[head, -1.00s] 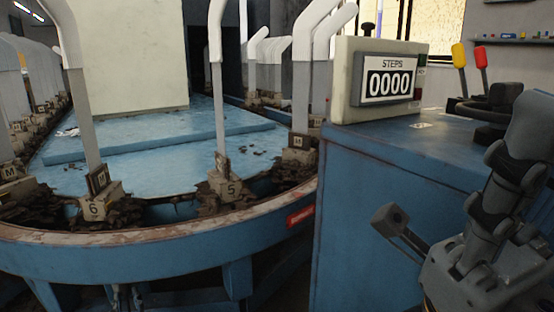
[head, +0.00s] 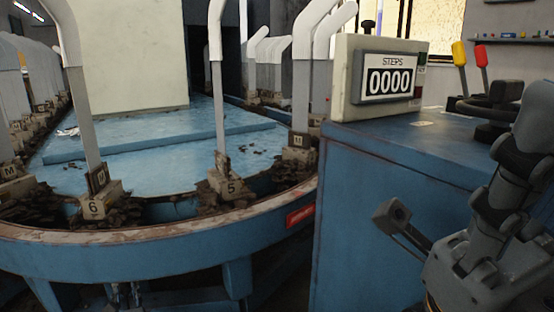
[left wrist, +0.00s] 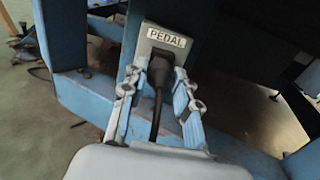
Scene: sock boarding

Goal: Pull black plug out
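The black plug (left wrist: 159,74) sits in a grey socket box labelled PEDAL (left wrist: 165,38) in the left wrist view. Its black cable (left wrist: 155,120) runs down toward my wrist. My left gripper (left wrist: 160,80) is open, with one finger on each side of the plug. Narrow gaps show between the fingers and the plug. In the head view, only the small fingers of my left gripper (head: 124,294) show below the rim of the machine; the plug is hidden there.
The blue machine rim (head: 150,244) carries several upright sock boards above my left gripper. A blue cabinet (head: 385,175) with a STEPS counter (head: 388,80) reading 0000 stands at right. Blue frame beams (left wrist: 75,95) surround the socket.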

